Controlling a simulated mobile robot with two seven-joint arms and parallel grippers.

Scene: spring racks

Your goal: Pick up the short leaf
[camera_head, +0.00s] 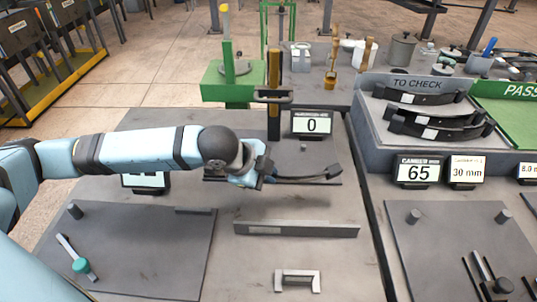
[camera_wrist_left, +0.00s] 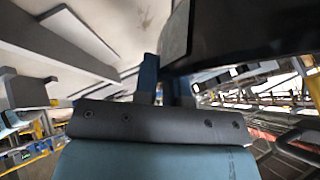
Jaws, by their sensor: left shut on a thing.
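A dark, slightly curved leaf (camera_head: 305,178) reaches right from my left gripper (camera_head: 266,176) in the head view, with a raised end at the right. My left gripper is shut on this leaf near its left part, over the middle bench. The jaws hide the gripped part, and I cannot tell exactly how high it is above the bench. In the left wrist view the fingers (camera_wrist_left: 165,85) show beside a large dark surface (camera_wrist_left: 250,30), which seems to be the leaf seen close.
A display reading 0 (camera_head: 312,123) stands behind the leaf. A grey bar (camera_head: 297,229) and a small bracket (camera_head: 297,281) lie in front. The TO CHECK tray (camera_head: 369,128) at right holds several dark leaves (camera_head: 440,125). A display reading 65 (camera_head: 418,172) stands before it.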

